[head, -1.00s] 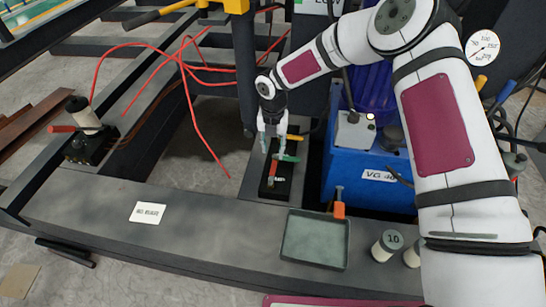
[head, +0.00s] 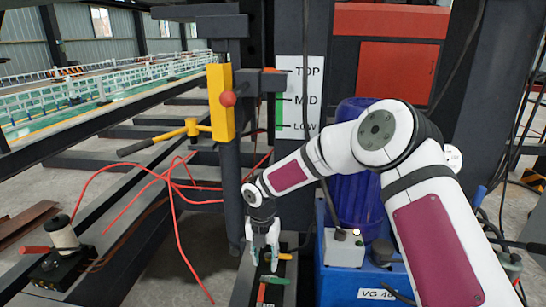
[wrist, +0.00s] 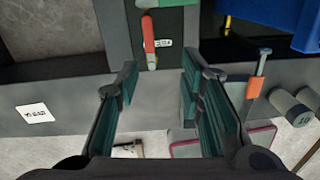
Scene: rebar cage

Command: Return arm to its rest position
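My white arm with dark red panels reaches in from the right in the head view, bent at the elbow. My gripper (head: 263,256) points down above the black block with the red and green handles (head: 268,290). In the wrist view my gripper (wrist: 160,82) has its two fingers spread wide, with nothing between them. The red handle (wrist: 149,40) shows beyond the fingertips, on the dark block. I cannot tell the exact gap between gripper and block.
The blue unit (head: 340,283) stands right of my gripper, and the dark post with the yellow block (head: 220,103) stands left. Red hoses (head: 175,205) hang further left.

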